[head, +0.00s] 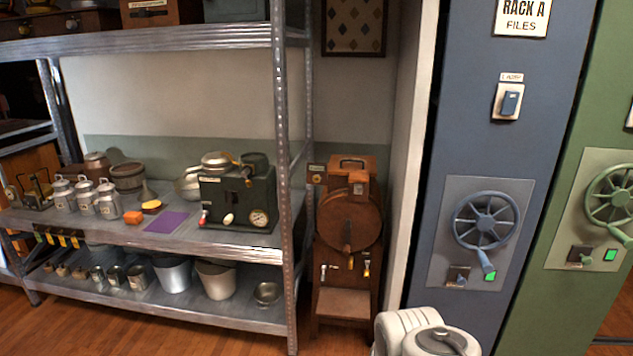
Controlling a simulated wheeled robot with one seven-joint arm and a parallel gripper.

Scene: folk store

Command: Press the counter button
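A blue button (509,102) sits on a cream plate on the blue rack panel in the head view, right of centre. A small label (511,77) above it is too small to read surely. Green lit squares show lower down, one on the blue rack (490,276) and one on the green rack (610,255). I cannot tell for certain which of these is the counter button. My gripper is not in view; only a white and grey part of my arm shows at the bottom edge.
The blue rack (470,140) has a spoked handwheel (486,220); the green rack's handwheel (612,195) is at the right edge. A wooden machine (347,235) stands left of a pale wall edge. A metal shelf (130,315) with cans, pots and a dark green box fills the left.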

